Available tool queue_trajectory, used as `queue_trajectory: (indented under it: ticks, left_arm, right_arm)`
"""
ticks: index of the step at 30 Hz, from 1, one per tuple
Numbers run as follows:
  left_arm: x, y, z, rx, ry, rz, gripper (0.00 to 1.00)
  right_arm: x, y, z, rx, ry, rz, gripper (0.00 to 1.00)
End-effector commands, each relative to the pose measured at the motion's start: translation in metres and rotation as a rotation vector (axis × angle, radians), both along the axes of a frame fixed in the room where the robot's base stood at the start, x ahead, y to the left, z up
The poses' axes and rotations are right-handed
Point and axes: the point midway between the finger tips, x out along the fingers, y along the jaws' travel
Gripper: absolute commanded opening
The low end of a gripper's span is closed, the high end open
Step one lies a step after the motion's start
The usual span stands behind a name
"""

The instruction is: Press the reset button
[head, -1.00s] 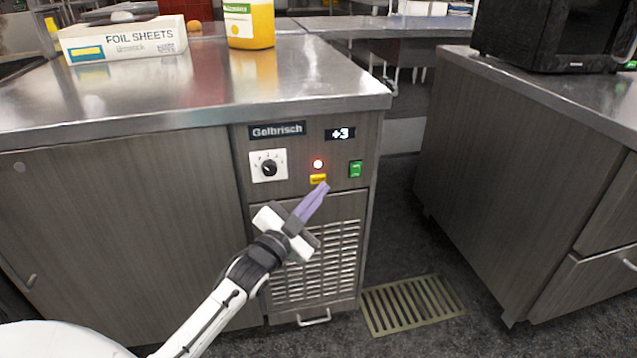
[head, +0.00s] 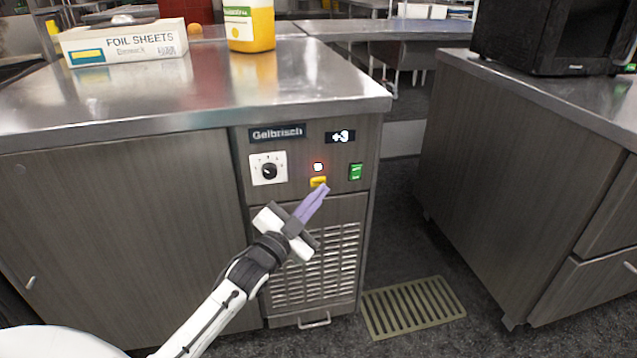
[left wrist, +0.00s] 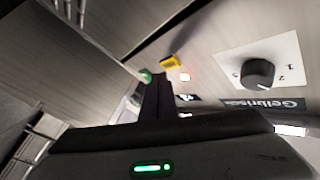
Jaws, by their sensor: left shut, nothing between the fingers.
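The yellow button (head: 318,182) sits on the control panel of the grey cabinet, below a small lit lamp (head: 318,167). My left gripper (head: 325,188) is shut and empty, with its purple fingertips just below and right of the button. I cannot tell whether they touch it. In the left wrist view the yellow button (left wrist: 170,62) shows near the dark fingers (left wrist: 157,85), with a visible gap in the picture. The lettering on the button is too small to read. My right gripper is not in view.
The panel also carries a black dial (head: 269,171), a green switch (head: 355,171) and a display (head: 340,137) reading "+3". Below is a vent grille (head: 325,265). A foil sheets box (head: 125,43) and a yellow bottle (head: 250,25) stand on the steel top.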

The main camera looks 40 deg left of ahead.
Motion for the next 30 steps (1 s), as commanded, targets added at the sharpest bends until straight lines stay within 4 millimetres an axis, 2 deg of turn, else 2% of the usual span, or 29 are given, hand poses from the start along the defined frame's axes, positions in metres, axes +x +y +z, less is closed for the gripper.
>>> queue_trajectory:
  ticks: [14,30]
  left_arm:
    - [-0.0001,0.0,-0.0002,0.0,0.0,0.0,0.0]
    - [0.0,-0.0001,-0.0001,0.0,0.0,0.0,0.0]
  right_arm:
    - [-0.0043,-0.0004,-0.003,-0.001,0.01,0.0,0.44]
    - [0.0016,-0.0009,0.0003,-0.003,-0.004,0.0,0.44]
